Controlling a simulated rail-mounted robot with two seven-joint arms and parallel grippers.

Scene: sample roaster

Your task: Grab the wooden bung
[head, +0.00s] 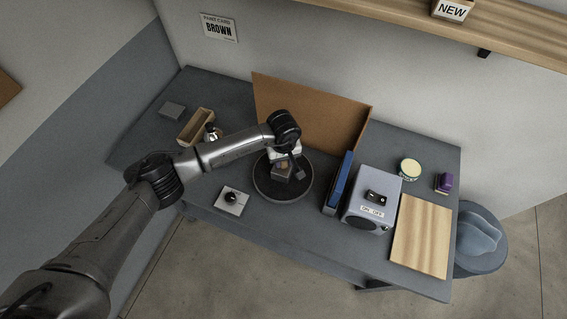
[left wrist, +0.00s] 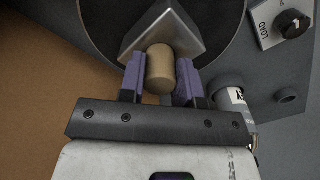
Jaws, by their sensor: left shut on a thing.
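The wooden bung (left wrist: 160,70) is a short tan cylinder between the two purple fingers of my left gripper (left wrist: 160,82) in the left wrist view. The gripper is shut on it. Just beyond the bung is a grey angular metal piece (left wrist: 188,38) over a dark round tray; I cannot tell whether the bung still touches the metal piece. In the head view my left gripper (head: 287,170) is above the dark round tray (head: 265,188), and the bung is small and hard to make out there. My right gripper is not in view.
A dial box labelled LOAD (left wrist: 284,22) stands beside the tray and also shows in the head view (head: 231,201). A blue panel (head: 338,182) and a grey switch box (head: 373,197) stand right of the tray. A brown board (head: 320,113) rises behind. A wooden box (head: 195,127) is at left.

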